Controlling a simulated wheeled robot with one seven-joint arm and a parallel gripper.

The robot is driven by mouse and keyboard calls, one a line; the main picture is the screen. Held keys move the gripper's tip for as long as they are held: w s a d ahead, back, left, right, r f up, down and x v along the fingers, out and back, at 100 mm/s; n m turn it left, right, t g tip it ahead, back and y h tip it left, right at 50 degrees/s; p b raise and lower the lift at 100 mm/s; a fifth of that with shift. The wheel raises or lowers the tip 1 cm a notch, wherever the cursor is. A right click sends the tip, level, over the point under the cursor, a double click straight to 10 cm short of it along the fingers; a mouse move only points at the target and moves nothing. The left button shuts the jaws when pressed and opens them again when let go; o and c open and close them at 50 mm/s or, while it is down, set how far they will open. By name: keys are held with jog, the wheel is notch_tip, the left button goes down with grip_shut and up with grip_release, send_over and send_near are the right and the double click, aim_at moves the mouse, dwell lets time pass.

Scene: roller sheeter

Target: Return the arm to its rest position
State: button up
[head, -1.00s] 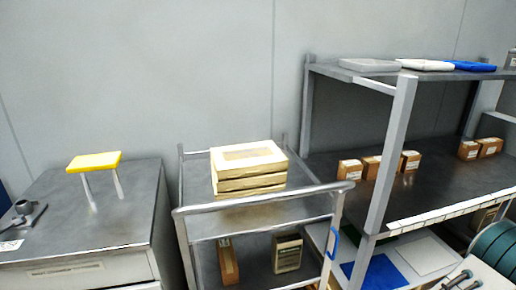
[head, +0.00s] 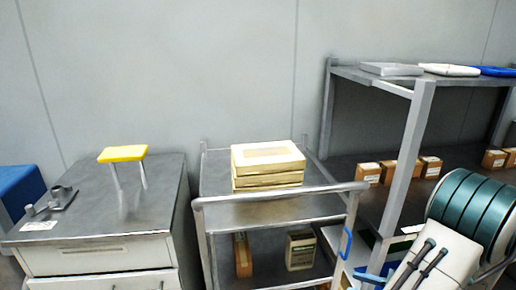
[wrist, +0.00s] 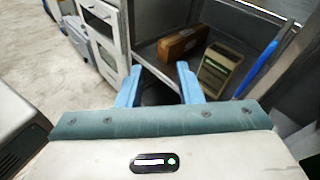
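My arm (head: 440,262) shows at the lower right of the head view, with its dark green ringed section beside a pale link. My gripper (wrist: 158,84) shows in the wrist view as two light blue fingers, spread apart with nothing between them. Behind the fingers, the wrist view shows the cart's lower shelf with a brown box (wrist: 183,44) and a beige box (wrist: 218,68). The gripper touches neither box.
A metal cart (head: 262,212) holds stacked pale boxes (head: 268,166). A cabinet (head: 105,225) with a yellow-topped stand (head: 122,153) is at left. A shelf rack (head: 416,130) with small cartons stands at right, close to my arm. Open floor (wrist: 40,60) shows in the wrist view.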

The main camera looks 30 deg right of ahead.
jog(key=w+a+r+n+g+h, duration=0.1)
jog(key=a+r+n+g+h, duration=0.1)
jog(key=a+n, duration=0.7)
jog(key=w+a+r+n+g+h, duration=0.2)
jog(key=a+r+n+g, duration=0.3)
jog(key=a+n, duration=0.5)
jog(key=w+a+r+n+g+h, duration=0.2)
jog(key=a+r+n+g+h, duration=0.1)
jog(key=a+n, duration=0.6)
jog(key=shift+w+a+r+g+p, duration=0.25)
jog(key=shift+a+r+g, duration=0.35)
jog(key=shift+a, duration=0.6)
jog(key=shift+r, duration=0.1)
